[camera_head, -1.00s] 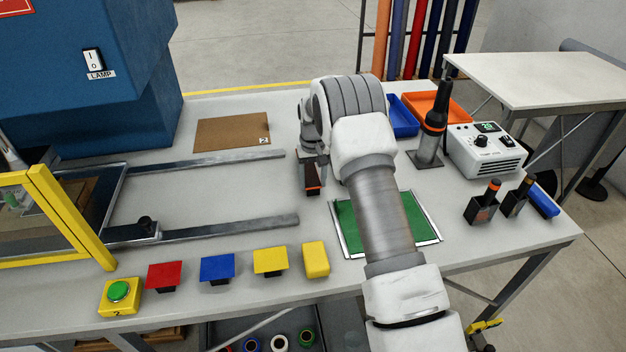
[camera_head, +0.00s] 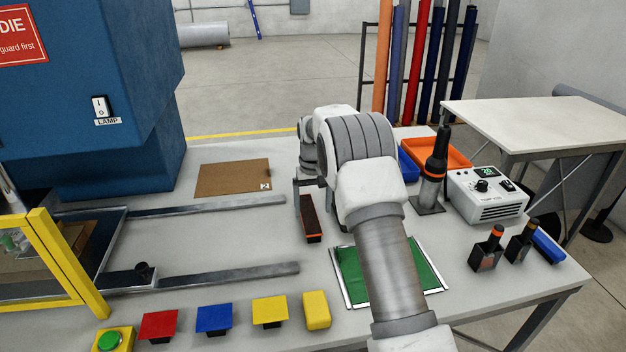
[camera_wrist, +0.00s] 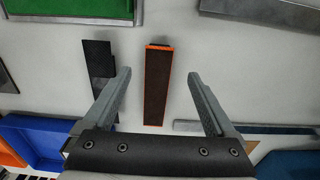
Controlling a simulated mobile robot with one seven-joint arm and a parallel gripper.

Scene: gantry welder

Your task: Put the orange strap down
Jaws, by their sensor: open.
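The orange strap (camera_head: 311,222) shows in the head view as a narrow dark brown piece with orange edges, left of the green mat. In the wrist view the strap (camera_wrist: 157,85) is long and straight, between the two fingers with a gap on each side. My gripper (camera_wrist: 160,74) is open, and neither finger touches the strap there. In the head view my gripper (camera_head: 308,192) is at the strap's far end, partly hidden by my arm. The strap looks to be at the table surface, but I cannot tell its exact height.
The green mat (camera_head: 348,276) lies under my forearm. Two metal rails (camera_head: 230,276) run to the left, with a brown board (camera_head: 232,178) behind. Blue and orange bins (camera_head: 451,150), a black-handled tool (camera_head: 436,160) and a control box (camera_head: 487,194) stand right. Colored pads (camera_head: 213,319) line the front.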

